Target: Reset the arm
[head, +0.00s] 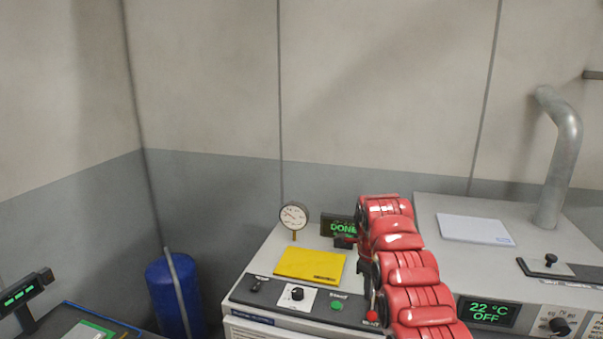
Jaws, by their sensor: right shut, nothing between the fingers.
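My right arm (408,265) is red and segmented. It reaches up from the lower right over the white machine (262,258). My right gripper (346,241) is dark, at the arm's far left side, in front of a small display (338,226) with green letters reading "DONE". The gripper is small in view and partly hidden by the arm; it looks shut with nothing in it. My left gripper is not in view.
A yellow plate (310,265) and a pressure gauge (294,216) are on the machine, above a panel with a green button (337,305) and a red knob (372,316). A second unit's display (487,312) reads "22 °C OFF". A blue cylinder (176,297) stands left.

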